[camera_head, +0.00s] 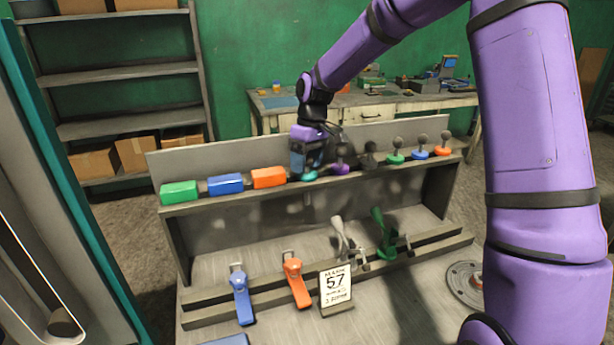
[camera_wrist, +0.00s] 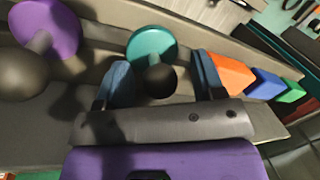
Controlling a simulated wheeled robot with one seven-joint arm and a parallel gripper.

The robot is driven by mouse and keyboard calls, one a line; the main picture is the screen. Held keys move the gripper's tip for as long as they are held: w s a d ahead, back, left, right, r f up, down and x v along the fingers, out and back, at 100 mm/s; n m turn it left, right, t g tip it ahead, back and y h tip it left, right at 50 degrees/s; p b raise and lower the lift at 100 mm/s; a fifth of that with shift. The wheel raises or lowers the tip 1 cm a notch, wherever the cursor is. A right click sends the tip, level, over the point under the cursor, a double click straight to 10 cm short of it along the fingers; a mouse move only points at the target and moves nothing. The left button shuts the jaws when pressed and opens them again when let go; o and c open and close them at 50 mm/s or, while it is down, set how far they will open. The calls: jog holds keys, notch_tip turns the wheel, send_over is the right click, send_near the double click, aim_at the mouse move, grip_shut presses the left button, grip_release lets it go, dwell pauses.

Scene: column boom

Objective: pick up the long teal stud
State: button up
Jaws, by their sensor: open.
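The teal stud (camera_head: 309,175) stands on the upper shelf of the rack, with its round teal base showing below my gripper. In the wrist view the stud (camera_wrist: 150,45) shows a teal disc and a dark round knob. My gripper (camera_head: 306,160) is over the stud with its fingers pointing down. In the wrist view my gripper (camera_wrist: 160,85) is open, with one blue-grey finger on each side of the knob. A gap shows at each side, so the fingers look apart from it. In the head view my gripper hides most of the stud.
A purple stud (camera_head: 341,168) stands close to the right, followed by dark, green, blue and orange studs. An orange block (camera_head: 269,177) is close on the left, beside blue and green blocks. A back panel (camera_head: 225,155) rises behind the shelf. Clamps hang on the lower rail (camera_head: 265,288).

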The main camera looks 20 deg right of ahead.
jog(key=shift+f, duration=0.1)
jog(key=shift+c, duration=0.4)
jog(key=c, duration=0.9)
jog(key=shift+r, duration=0.2)
jog(key=shift+c, duration=0.2)
notch_tip(320, 180, up, 18)
jog(key=shift+f, duration=0.15)
